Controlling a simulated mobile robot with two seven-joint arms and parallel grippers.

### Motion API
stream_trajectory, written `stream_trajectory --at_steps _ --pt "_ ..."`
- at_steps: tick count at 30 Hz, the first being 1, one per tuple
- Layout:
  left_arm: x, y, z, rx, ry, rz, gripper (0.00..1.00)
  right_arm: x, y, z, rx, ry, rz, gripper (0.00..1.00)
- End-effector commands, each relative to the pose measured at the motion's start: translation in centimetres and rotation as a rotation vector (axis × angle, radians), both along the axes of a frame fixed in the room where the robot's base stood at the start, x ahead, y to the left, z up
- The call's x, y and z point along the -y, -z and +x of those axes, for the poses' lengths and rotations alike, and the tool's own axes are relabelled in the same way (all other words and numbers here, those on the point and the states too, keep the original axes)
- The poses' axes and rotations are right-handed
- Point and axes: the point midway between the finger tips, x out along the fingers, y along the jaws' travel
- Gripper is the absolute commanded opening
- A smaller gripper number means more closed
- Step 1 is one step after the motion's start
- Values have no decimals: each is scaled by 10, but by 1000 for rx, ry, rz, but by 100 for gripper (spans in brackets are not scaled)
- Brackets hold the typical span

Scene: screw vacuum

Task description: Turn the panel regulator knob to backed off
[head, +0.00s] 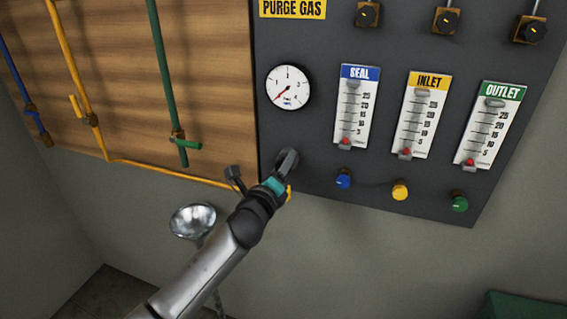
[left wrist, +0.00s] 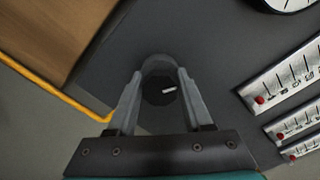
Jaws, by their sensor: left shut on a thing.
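The dark regulator knob (head: 288,160) sits on the panel (head: 330,200) below the round pressure gauge (head: 288,87). My left gripper (head: 281,180) reaches it from the lower left and hides part of it. In the left wrist view the knob (left wrist: 158,88), with a short white mark, lies between the two fingers of my left gripper (left wrist: 158,85). The fingers are shut on its sides. The gauge needle points to the lower left, near the low end of its scale. My right gripper is not in view.
Three flowmeters, SEAL (head: 354,110), INLET (head: 420,116) and OUTLET (head: 490,128), stand right of the knob. Below them are blue (head: 344,181), yellow (head: 400,190) and green (head: 459,203) knobs. A yellow pipe (head: 180,173) runs to the left, above a metal bowl (head: 193,220).

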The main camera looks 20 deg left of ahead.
Motion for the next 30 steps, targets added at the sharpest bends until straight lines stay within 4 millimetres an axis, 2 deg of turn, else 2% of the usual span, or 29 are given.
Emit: stream_trajectory --at_steps 30 --pt "-1 1 0 -32 -2 -967 0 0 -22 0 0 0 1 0"
